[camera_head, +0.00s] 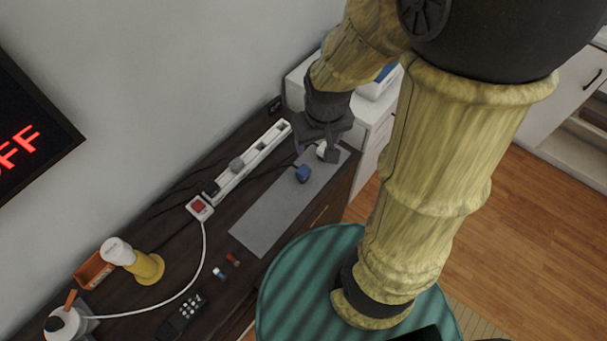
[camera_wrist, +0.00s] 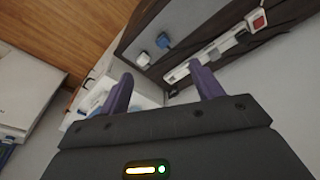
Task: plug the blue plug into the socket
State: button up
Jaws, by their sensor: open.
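The blue plug (camera_head: 303,173) lies on a grey mat (camera_head: 262,212) on the dark cabinet top, with a dark cord running left from it. It also shows in the wrist view (camera_wrist: 163,41), beyond my fingertips. The white power strip (camera_head: 256,154) with the sockets lies along the wall, left of the mat; it also shows in the wrist view (camera_wrist: 207,55). A grey plug (camera_head: 237,164) sits on the strip. My gripper (camera_head: 316,151) is open and empty over the mat's far end, up and right of the blue plug. Its purple fingers (camera_wrist: 163,76) are apart.
A white plug (camera_head: 322,151) lies near the blue one, partly hidden by my gripper. A red switch (camera_head: 199,206) ends the strip. A yellow-white lamp (camera_head: 133,261), phone (camera_head: 182,316) and small red and blue items lie nearer. A white cabinet stands beyond.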

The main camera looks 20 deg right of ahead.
jog(key=w+f+n+g+b, duration=0.2)
jog(key=w+f+n+b, duration=0.4)
jog(key=w+f, duration=0.6)
jog(key=shift+w+f+b, duration=0.25)
jog(key=shift+f+b, duration=0.05)
jog(key=shift+f, duration=0.45)
send_over(303, 171)
notch_tip(303, 171, down, 11)
jog(key=shift+f, duration=0.65)
